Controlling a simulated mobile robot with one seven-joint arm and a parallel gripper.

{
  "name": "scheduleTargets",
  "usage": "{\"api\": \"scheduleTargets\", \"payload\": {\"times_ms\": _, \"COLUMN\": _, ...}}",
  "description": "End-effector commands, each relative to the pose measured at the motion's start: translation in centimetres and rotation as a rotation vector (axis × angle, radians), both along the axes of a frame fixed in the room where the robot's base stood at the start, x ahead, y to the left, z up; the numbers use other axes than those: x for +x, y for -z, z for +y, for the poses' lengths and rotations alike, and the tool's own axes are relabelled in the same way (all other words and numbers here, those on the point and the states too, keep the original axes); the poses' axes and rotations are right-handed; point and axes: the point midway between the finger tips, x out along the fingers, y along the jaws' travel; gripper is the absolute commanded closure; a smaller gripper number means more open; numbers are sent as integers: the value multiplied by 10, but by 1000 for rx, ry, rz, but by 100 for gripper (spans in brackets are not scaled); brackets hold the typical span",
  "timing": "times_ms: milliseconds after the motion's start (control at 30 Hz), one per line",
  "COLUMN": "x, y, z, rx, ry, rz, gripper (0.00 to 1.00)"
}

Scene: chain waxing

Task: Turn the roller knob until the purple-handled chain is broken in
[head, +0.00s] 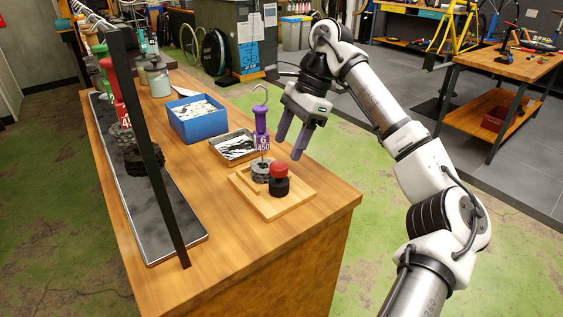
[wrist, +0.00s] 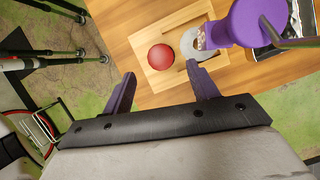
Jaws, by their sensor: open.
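The roller knob is a red cap on a black base (head: 279,175) on a light wooden board (head: 258,201). The red top also shows in the wrist view (wrist: 160,57). The purple-handled chain (head: 261,135), marked 6 and 450, stands upright just behind and left of the knob. Its grey coiled chain (head: 260,170) rests at the board. In the wrist view the purple handle (wrist: 245,22) is at the upper right. My gripper (head: 291,144) is open and empty, above and to the right of the knob, touching nothing. Its purple fingers (wrist: 162,92) show apart in the wrist view.
A metal tray of dark pieces (head: 223,152) lies behind the board. A blue bin (head: 172,126) stands further back. A black-framed rack over a long tray (head: 190,232), with red- and green-handled chains, is at left. The table's front right is clear.

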Motion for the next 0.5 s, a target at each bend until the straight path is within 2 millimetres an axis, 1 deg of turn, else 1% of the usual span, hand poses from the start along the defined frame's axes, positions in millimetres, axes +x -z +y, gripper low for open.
{"api": "scheduleTargets", "payload": {"times_ms": 33, "x": -2, "y": 10, "z": 4, "rx": 1, "ry": -2, "rz": 2, "gripper": 41}}
{"api": "scheduleTargets", "payload": {"times_ms": 100, "x": -4, "y": 22, "z": 8, "rx": 1, "ry": -2, "rz": 2, "gripper": 41}}
{"api": "scheduleTargets", "payload": {"times_ms": 200, "x": -6, "y": 34, "z": 13, "rx": 1, "ry": 1, "rz": 1, "gripper": 41}}
{"api": "scheduleTargets", "payload": {"times_ms": 333, "x": -8, "y": 46, "z": 17, "rx": 0, "ry": 1, "rz": 2, "gripper": 41}}
{"api": "scheduleTargets", "payload": {"times_ms": 500, "x": -9, "y": 51, "z": 19, "rx": -1, "ry": 1, "rz": -1, "gripper": 41}}
